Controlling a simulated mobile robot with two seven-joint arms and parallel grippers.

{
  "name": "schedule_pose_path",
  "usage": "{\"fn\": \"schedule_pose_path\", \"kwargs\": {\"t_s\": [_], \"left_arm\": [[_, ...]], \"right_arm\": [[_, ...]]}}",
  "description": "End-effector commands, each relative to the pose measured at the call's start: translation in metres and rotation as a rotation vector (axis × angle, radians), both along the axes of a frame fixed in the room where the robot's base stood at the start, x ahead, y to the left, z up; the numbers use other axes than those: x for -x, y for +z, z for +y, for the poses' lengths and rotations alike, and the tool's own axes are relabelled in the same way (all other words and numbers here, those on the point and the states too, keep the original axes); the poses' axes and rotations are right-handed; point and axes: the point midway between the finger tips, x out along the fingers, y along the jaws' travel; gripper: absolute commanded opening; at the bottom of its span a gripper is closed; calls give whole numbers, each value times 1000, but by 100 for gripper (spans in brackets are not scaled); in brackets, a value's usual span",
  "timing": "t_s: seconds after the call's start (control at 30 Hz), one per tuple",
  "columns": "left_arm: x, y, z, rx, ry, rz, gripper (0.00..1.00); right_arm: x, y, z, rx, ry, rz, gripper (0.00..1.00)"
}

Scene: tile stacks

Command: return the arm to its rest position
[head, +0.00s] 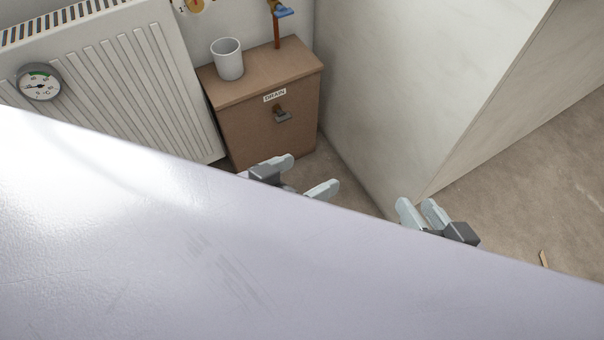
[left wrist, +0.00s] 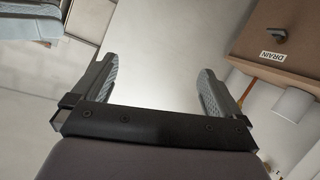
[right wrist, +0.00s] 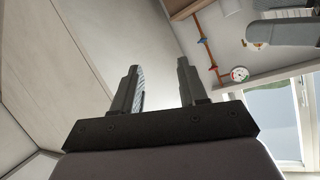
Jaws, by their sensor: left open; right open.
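My left gripper (head: 303,176) is in the middle of the head view, in front of the brown cabinet. Its fingers are apart, and in the left wrist view the gap between them (left wrist: 158,68) is empty. My right gripper (head: 418,206) is further right, by the lower corner of the pale wall. Its two fingers are apart with nothing between them, as the right wrist view (right wrist: 158,72) also shows. The rest of both arms is hidden in the head view. No tiles are in sight.
A brown cabinet (head: 268,130) marked DRAIN bears a white cup (head: 228,60). A white radiator (head: 120,85) and a round gauge (head: 40,82) are at the left. A pale wall block (head: 400,90) stands behind the grippers. Brown floor (head: 530,190) lies open at the right.

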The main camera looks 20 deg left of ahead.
Motion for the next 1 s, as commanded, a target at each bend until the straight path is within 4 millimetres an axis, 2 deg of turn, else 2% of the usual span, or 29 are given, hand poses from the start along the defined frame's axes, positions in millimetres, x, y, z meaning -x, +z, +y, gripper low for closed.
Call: {"fn": "schedule_pose_path", "kwargs": {"t_s": [0.37, 0.57, 1.0], "left_arm": [[4, 5, -2, 7, -9, 1, 100], [4, 28, 7, -25, 17, 16, 100], [14, 85, 45, -154, 100, 69, 100]], "right_arm": [[-1, 1, -1, 7, 1, 2, 43], [0, 25, -10, 36, -26, 18, 43], [10, 81, -48, 165, -109, 72, 43]]}}
